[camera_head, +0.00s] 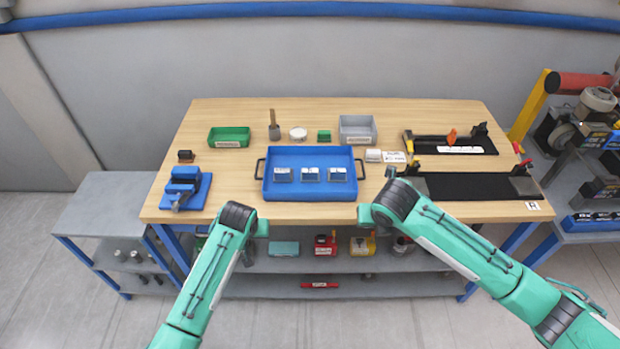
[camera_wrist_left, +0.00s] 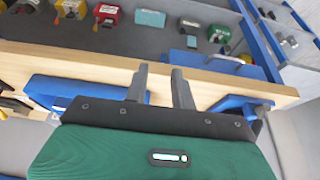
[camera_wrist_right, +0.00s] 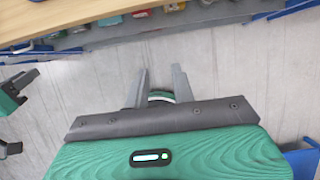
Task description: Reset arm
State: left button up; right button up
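My left arm comes in from the left and ends at the table's front edge in the head view, with its hand (camera_head: 262,228) mostly hidden behind the wrist. In the left wrist view my left gripper (camera_wrist_left: 160,72) has its two fingers apart with nothing between them. My right arm ends at the front edge right of the blue tray, and its hand (camera_head: 366,214) is partly seen. In the right wrist view my right gripper (camera_wrist_right: 160,72) has its fingers apart over the floor. A small rounded white and green edge shows between them; I cannot tell what it is.
A blue tray (camera_head: 310,194) with several small labelled blocks sits on the wooden table (camera_head: 235,125). A blue vise (camera_head: 186,188) stands left, a green bin (camera_head: 229,137) and grey bin (camera_head: 358,129) behind, a black fixture (camera_head: 470,186) right. Shelves lie below.

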pick_arm(q)
jog(key=shift+w, duration=0.1)
pick_arm(e)
jog(key=shift+r, duration=0.1)
dwell(0.3)
